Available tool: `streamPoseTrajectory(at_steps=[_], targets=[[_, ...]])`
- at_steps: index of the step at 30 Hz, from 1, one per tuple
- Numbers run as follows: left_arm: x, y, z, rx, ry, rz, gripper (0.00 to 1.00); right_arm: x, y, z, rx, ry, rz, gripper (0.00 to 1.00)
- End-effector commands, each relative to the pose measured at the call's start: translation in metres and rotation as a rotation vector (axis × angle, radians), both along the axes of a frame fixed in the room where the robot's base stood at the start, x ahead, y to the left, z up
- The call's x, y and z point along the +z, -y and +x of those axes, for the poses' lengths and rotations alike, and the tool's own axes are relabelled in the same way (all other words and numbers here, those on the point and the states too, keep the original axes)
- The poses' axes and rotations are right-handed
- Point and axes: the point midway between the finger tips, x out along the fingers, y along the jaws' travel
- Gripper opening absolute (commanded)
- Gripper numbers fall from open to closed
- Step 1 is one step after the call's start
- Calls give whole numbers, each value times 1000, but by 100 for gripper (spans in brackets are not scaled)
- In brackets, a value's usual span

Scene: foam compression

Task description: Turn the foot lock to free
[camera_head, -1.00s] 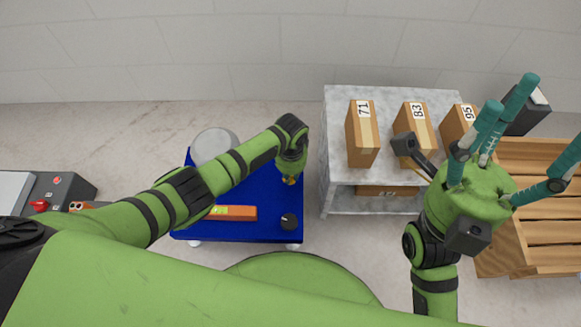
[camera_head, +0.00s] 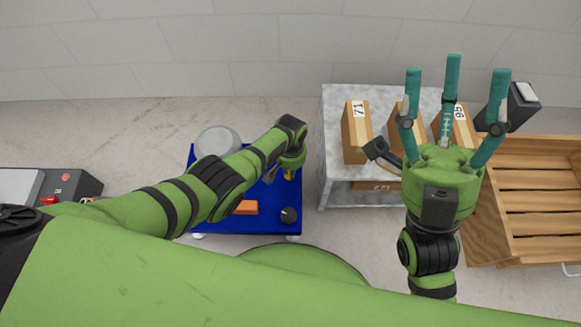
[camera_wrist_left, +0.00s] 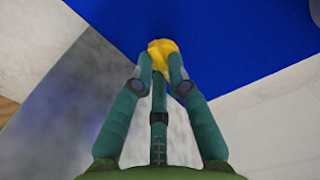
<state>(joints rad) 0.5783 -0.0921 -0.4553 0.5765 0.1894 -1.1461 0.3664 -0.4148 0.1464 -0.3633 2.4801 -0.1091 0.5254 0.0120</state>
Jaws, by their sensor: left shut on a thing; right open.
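A yellow knob (camera_head: 289,174) sits at the right side of the blue cart (camera_head: 255,226). In the left wrist view, the same yellow knob (camera_wrist_left: 163,52) is between my teal fingertips, against the blue surface (camera_wrist_left: 225,40). My left gripper (camera_wrist_left: 162,72) is shut on it. In the head view, my left gripper (camera_head: 282,173) reaches down over the cart's right part, and my wrist partly hides it. A round black dial (camera_head: 289,215) is on the cart's near right corner. I cannot tell from marking which part is the foot lock. My right gripper (camera_head: 453,75) is open and empty, its fingers spread upward.
A grey shelf (camera_head: 335,178) with numbered boxes (camera_head: 356,135) stands right of the cart. A wooden crate (camera_head: 550,195) is at the far right. A round pale container (camera_head: 217,143) and an orange block (camera_head: 247,208) are on the cart. A control box (camera_head: 70,184) is at left.

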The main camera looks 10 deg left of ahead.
Motion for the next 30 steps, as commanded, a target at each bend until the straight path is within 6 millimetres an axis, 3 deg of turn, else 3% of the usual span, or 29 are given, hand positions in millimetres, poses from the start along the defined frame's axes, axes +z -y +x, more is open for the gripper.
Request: streamPoseTrajectory(at_steps=[12, 28, 30], targets=[[0, 1, 1, 181, 1, -2, 0, 0, -3, 2, -1, -24, -13, 66], [0, 0, 2, 205, 3, -2, 0, 0, -4, 2, 2, -24, -18, 66], [0, 0, 2, 205, 3, -2, 37, 0, -4, 1, 3, -23, -18, 66]])
